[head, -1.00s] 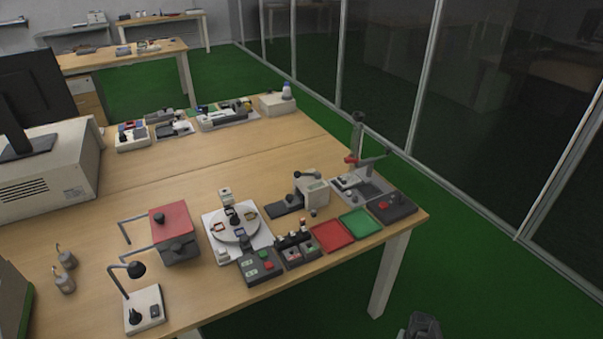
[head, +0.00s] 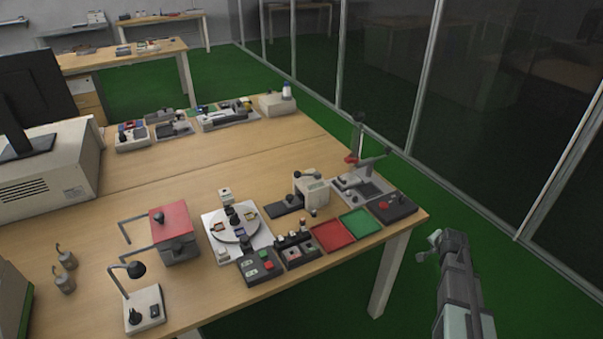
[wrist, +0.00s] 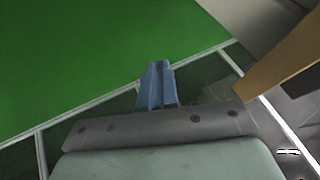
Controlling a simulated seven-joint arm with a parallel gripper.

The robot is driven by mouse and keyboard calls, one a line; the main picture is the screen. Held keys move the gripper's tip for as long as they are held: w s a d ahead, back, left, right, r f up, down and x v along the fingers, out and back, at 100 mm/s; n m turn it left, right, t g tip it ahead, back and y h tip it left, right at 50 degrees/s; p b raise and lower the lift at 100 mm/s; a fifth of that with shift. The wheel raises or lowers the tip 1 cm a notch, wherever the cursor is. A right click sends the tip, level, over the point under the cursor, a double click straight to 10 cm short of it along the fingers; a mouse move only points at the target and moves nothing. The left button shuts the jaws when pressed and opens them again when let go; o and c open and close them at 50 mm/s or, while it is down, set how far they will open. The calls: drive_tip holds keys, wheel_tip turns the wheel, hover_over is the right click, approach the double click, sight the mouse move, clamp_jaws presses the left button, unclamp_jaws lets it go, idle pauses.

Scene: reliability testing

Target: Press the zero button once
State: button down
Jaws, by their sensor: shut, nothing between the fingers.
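My gripper shows in the wrist view (wrist: 158,68), its blue fingers together with nothing between them, over green floor. In the head view my arm rises from the lower right, beside the table's front right corner and apart from everything on it. No button can be read as the zero button at this size. A dark box with a red and a green button (head: 260,267) stands at the table's front edge. A black box with a red knob or button (head: 392,207) sits at the right corner. A small switch panel (head: 297,250) stands beside the first box.
The wooden table (head: 120,195) also holds a red tray (head: 333,236), a green tray (head: 360,222), a round turntable device (head: 236,240), a red-topped box (head: 173,225) and a lamp (head: 146,308). Glass panels stand to the right. Floor beside the right corner is free.

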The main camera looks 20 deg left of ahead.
drive_tip(key=w+d+r+m+t, duration=0.1)
drive_tip(key=w+r+t, duration=0.1)
drive_tip(key=w+r, duration=0.5)
drive_tip(key=w+d+r+m+t, duration=0.15)
drive_tip(key=w+r, duration=0.25)
drive_tip(key=r, duration=0.6)
drive_tip(key=w+a+r, duration=0.4)
drive_tip(key=a+r, duration=0.1)
drive_tip(key=a+r+g+h, duration=0.2)
drive_tip(key=a+r, duration=0.2)
drive_tip(key=a, duration=0.9)
drive_tip(key=a+r+g+h, duration=0.25)
drive_tip(key=a+r, duration=0.25)
drive_tip(key=a, duration=0.8)
drive_tip(key=s+a+n, duration=0.2)
drive_tip(key=a+n, duration=0.2)
drive_tip(key=a, duration=0.4)
drive_tip(key=s+a+f+n+t, duration=0.1)
drive_tip(key=s+a+n, duration=0.2)
drive_tip(key=a+n, duration=0.2)
drive_tip(key=s+a+n, duration=0.3)
drive_tip(key=a+n, duration=0.1)
drive_tip(key=a, duration=0.6)
drive_tip(key=shift+a+f+t, duration=0.3)
drive_tip(key=shift+a, duration=0.05)
drive_tip(key=shift+f, duration=0.1)
drive_tip(key=shift+f, duration=4.35)
